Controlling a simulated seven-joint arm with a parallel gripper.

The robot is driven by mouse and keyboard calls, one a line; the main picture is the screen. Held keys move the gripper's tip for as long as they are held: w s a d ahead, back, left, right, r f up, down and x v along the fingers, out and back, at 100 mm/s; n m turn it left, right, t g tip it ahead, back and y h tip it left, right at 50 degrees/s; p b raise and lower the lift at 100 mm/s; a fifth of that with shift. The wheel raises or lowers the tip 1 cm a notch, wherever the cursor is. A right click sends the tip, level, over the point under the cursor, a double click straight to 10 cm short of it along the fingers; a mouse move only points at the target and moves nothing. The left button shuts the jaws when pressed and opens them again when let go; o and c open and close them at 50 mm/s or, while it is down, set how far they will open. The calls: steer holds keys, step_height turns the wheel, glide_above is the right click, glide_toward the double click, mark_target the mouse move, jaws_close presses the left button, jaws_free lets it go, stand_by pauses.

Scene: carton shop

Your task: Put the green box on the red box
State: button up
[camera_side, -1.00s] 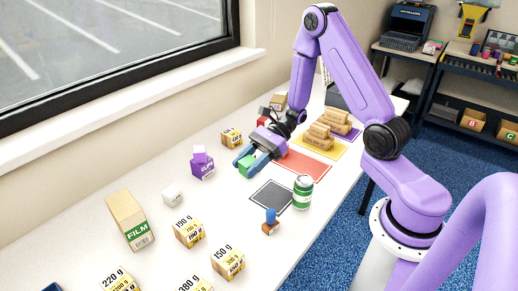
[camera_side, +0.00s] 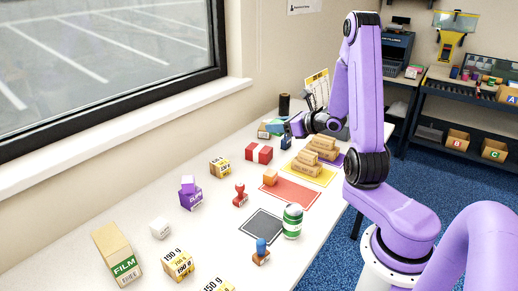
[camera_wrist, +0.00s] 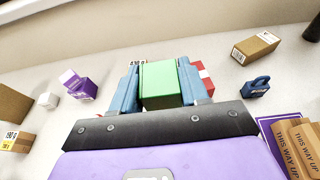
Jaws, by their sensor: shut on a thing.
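My gripper (camera_side: 270,130) is shut on the green box (camera_wrist: 160,84), which sits between its two blue fingers in the wrist view. In the side view the gripper is at the far part of the table, beyond the red box, and the green box (camera_side: 276,127) shows only in part. The red box (camera_side: 258,153) has a white band and stands on the table nearer the camera than the gripper. In the wrist view the red box (camera_wrist: 203,78) is partly hidden behind the right finger.
A blue padlock-shaped thing (camera_side: 286,142) stands near the gripper, with a brown carton (camera_wrist: 255,46) beyond. Stacked cartons (camera_side: 316,152) lie on a yellow mat. A yellow weight box (camera_side: 220,167), purple box (camera_side: 191,200) and red stamp (camera_side: 240,196) stand nearer. White table lies bare between them.

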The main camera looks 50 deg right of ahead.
steer(key=shift+d, duration=0.35)
steer(key=w+d+f, duration=0.4)
steer(key=w+f, duration=0.1)
steer(key=w, duration=0.3)
glide_above(259, 148)
steer(key=f, duration=0.4)
steer(key=shift+s+f, duration=0.15)
steer(key=shift+s, duration=0.05)
steer(key=shift+w+f, duration=0.15)
steer(key=shift+f, duration=1.65)
steer(key=shift+f, duration=0.1)
steer(key=o, duration=1)
steer(key=shift+o, duration=0.2)
